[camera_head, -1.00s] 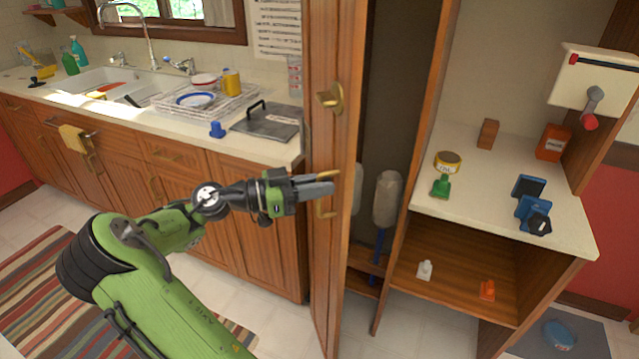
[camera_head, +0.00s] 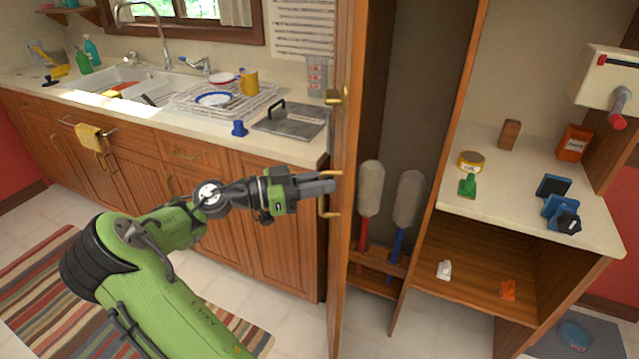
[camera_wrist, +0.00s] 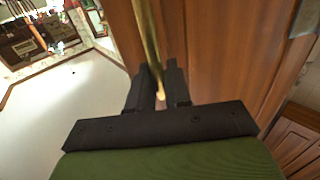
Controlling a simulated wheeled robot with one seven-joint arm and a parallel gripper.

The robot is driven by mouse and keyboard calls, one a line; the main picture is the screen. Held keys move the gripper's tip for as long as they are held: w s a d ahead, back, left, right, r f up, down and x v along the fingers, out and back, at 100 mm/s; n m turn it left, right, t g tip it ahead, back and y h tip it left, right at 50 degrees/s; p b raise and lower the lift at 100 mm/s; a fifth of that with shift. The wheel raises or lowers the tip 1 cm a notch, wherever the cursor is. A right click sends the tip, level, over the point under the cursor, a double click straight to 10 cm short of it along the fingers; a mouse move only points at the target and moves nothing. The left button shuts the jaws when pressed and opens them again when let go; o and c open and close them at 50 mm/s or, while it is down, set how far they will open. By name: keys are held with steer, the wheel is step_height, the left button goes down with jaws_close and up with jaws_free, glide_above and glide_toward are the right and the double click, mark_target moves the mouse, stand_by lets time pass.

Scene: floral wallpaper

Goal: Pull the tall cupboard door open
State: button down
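The tall cupboard door (camera_head: 345,255) is wooden and stands partly open, seen almost edge-on in the head view. It carries a brass bar handle (camera_head: 322,208) and a brass latch (camera_head: 339,97) higher up. My gripper (camera_head: 328,186) is at the bar handle, on the door's left side. In the wrist view, the handle (camera_wrist: 148,40) runs between my two dark fingers (camera_wrist: 158,85), which look closed around it. The door's wood face (camera_wrist: 220,50) fills much of the right of that view. The exact finger contact is partly hidden in the head view.
Inside the tall cupboard are two grey-headed dusters, one red-handled (camera_head: 369,190) and one blue-handled (camera_head: 407,200). Right of it is an open shelf unit with a pale top (camera_head: 500,200). The sink counter (camera_head: 150,122) runs left behind the arm. A striped rug (camera_head: 40,285) lies on the floor.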

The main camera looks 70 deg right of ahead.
steer(key=c, duration=1.3)
jaws_free()
steer(key=shift+d, duration=0.1)
steer(key=shift+o, duration=0.2)
steer(key=shift+w, duration=0.1)
steer(key=p+v, duration=0.5)
steer(key=v, duration=1)
steer(key=shift+w+a, duration=0.2)
steer(key=shift+a, duration=0.1)
